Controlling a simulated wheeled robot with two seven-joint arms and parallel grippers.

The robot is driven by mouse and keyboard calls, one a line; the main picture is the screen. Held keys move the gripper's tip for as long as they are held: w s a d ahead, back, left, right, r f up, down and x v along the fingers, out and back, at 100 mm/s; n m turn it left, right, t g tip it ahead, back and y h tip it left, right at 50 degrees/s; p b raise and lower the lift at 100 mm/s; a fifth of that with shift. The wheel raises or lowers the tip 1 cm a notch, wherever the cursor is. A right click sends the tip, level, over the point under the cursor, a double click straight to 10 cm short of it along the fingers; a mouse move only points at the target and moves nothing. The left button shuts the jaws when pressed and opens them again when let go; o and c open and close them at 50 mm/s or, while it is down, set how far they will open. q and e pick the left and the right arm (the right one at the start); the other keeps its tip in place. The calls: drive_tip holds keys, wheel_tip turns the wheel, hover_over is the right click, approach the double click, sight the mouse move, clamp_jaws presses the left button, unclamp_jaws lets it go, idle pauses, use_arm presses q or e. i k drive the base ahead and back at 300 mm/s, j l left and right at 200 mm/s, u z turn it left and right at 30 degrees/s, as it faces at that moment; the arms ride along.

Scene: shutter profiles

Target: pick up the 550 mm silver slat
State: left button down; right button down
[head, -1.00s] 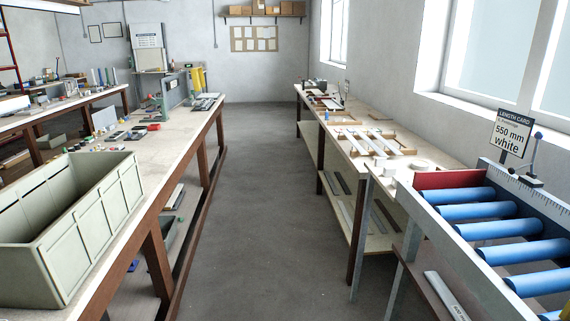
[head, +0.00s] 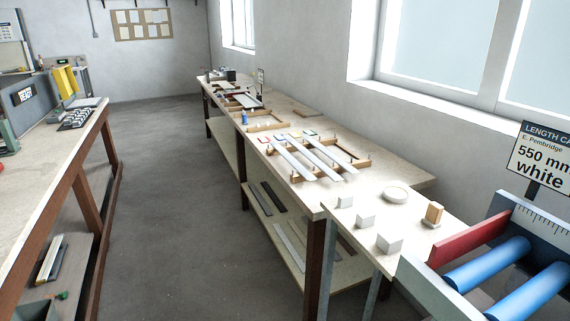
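Several long pale grey or silver slats (head: 315,158) lie side by side across a wooden rack on the right-hand bench. More slats, light (head: 289,245) and dark (head: 273,197), lie on the shelf under that bench. I cannot read lengths on any slat, so I cannot tell which is the 550 mm silver one. The length card (head: 541,160) at the right reads 550 mm white. Neither of my grippers is in view.
The right bench (head: 395,172) runs along the wall under the windows. White blocks (head: 389,243) stand at its near end, beside a roller conveyor (head: 500,265) with blue rollers. Another bench (head: 40,165) stands at the left. The grey floor (head: 185,200) between them is clear.

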sight(335, 176)
drive_tip(key=i+j+z, duration=0.15)
drive_tip(key=z, duration=0.2)
drive_tip(key=i+j+z, duration=0.4)
drive_tip(key=j+z, duration=1.2)
drive_tip(key=i+j, duration=0.05)
